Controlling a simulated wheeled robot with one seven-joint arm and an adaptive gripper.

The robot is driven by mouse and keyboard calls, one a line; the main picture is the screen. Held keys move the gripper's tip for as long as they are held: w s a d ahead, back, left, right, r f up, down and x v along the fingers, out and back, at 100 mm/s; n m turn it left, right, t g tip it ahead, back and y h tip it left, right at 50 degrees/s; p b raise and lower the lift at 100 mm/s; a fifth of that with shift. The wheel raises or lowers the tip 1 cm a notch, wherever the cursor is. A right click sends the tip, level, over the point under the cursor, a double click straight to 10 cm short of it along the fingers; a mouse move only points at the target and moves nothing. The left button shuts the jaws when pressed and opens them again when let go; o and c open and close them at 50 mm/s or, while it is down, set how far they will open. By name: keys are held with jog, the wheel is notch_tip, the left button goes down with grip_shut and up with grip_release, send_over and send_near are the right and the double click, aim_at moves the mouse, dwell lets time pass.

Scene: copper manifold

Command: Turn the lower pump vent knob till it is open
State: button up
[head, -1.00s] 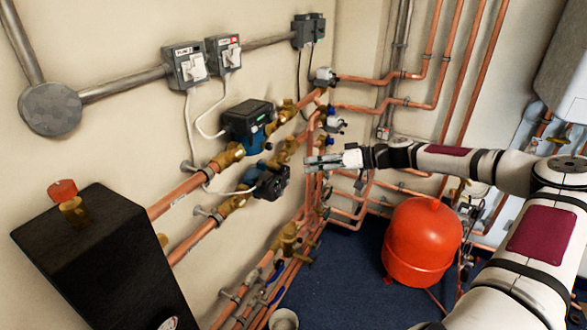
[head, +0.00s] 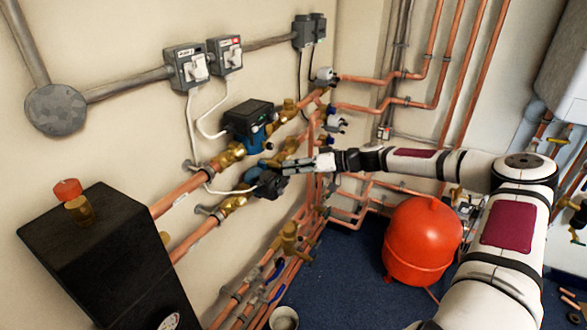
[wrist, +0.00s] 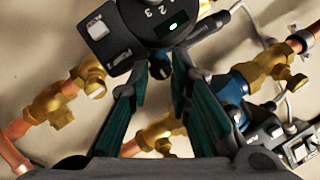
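The lower pump (head: 268,184) has a dark head and sits on the lower copper line. My gripper (head: 286,168) is at the right side of its head. The knob is not clearly seen in the head view.
The upper pump (head: 247,118) is just above and left. Brass valves (head: 231,152) and copper pipes surround the pumps closely. A red tank (head: 422,240) stands on the floor at right. A black box (head: 105,255) with a red-capped fitting is at front left.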

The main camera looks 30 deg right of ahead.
grip_shut()
jog(key=shift+w+d+f+m+t+y+b, duration=0.15)
jog(key=shift+m+t+y+b, duration=0.6)
jog(key=shift+m, duration=1.9)
jog(key=shift+s+a+f+m+t+y+b, duration=0.1)
jog(key=shift+f+m+t+y, duration=0.2)
jog(key=shift+m+y, duration=1.6)
jog(key=shift+w+d+f+m+t+y+b, duration=0.15)
jog(key=shift+m+t+b, duration=0.3)
jog(key=shift+m, duration=3)
jog(key=shift+s, duration=0.1)
jog(key=o, duration=0.9)
grip_release()
jog(key=shift+f, duration=0.1)
jog(key=shift+o, duration=0.2)
